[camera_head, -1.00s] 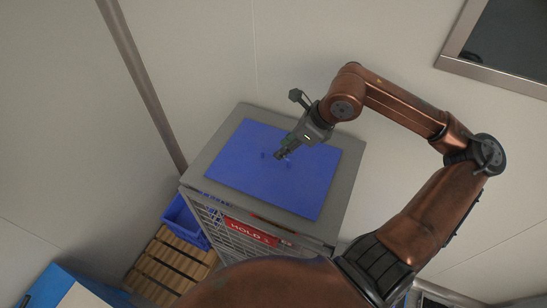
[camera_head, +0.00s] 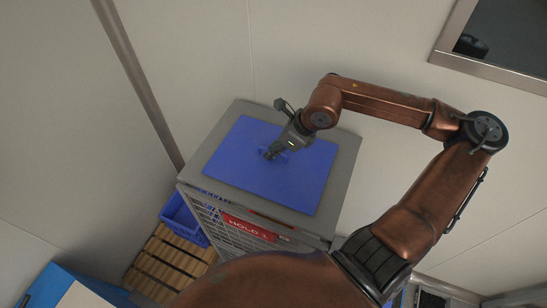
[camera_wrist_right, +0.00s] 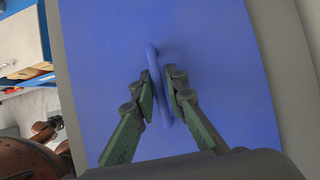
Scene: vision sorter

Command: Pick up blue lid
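The blue lid (camera_head: 300,180) is a flat rectangular panel lying on top of a grey cage cart (camera_head: 345,165). It also fills much of the right wrist view (camera_wrist_right: 225,50). A raised blue handle (camera_wrist_right: 153,52) stands near its middle. My right gripper (camera_head: 268,155) is down at the handle, pointing at the lid. In the right wrist view its two green-sided fingers (camera_wrist_right: 162,85) stand on either side of the handle, with a small gap visible on the right side. The fingers hide part of the handle. My left gripper is not in view.
A red sign (camera_head: 250,229) is on the cart's front. A blue crate (camera_head: 181,220) and a wooden pallet (camera_head: 165,262) are on the floor to the left. Pale walls stand behind and to the left of the cart. A dark framed window (camera_head: 515,40) is at upper right.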

